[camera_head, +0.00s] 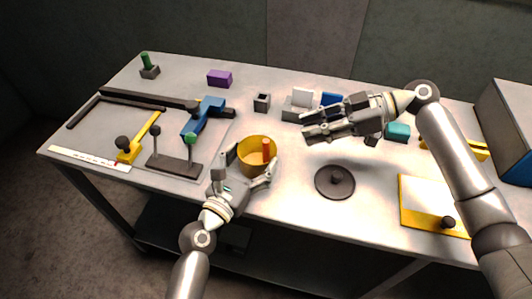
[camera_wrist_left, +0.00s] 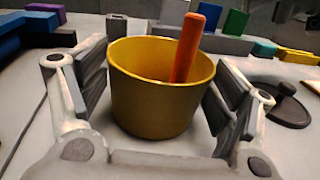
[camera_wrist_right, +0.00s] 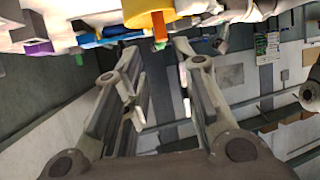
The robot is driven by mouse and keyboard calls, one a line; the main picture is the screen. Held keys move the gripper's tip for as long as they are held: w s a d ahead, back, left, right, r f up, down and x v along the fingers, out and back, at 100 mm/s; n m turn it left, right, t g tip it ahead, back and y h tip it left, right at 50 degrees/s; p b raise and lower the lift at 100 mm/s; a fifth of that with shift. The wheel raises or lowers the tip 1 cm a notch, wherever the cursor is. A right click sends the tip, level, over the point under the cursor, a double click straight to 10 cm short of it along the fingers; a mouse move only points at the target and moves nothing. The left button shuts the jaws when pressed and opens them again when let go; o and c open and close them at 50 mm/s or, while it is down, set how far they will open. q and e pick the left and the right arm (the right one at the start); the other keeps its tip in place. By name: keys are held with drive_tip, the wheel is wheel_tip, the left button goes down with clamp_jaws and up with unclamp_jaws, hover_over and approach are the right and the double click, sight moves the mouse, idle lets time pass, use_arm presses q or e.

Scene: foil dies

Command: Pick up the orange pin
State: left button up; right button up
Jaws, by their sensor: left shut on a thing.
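The orange pin (camera_head: 266,149) stands a little tilted inside the yellow cup (camera_head: 252,171), its top above the rim. In the left wrist view the pin (camera_wrist_left: 188,48) leans near the cup's far right inside; its lower end is hidden by the cup wall (camera_wrist_left: 150,105). My left gripper (camera_head: 252,166) is shut on the cup, one finger on each side. My right gripper (camera_head: 306,131) is open and empty, up and right of the cup. In the right wrist view the pin (camera_wrist_right: 159,27) and cup (camera_wrist_right: 148,5) show beyond the open fingers (camera_wrist_right: 153,50).
A dark round disc with a knob (camera_head: 335,182) lies right of the cup. A dark stand with posts (camera_head: 174,165) and a blue-and-black tool (camera_head: 203,116) lie left. A yellow-edged plate (camera_head: 428,205) is at the right. The table front between disc and plate is clear.

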sight(266, 140)
drive_tip(key=shift+x, duration=5.95)
drive_tip(key=shift+s, duration=0.15)
clamp_jaws()
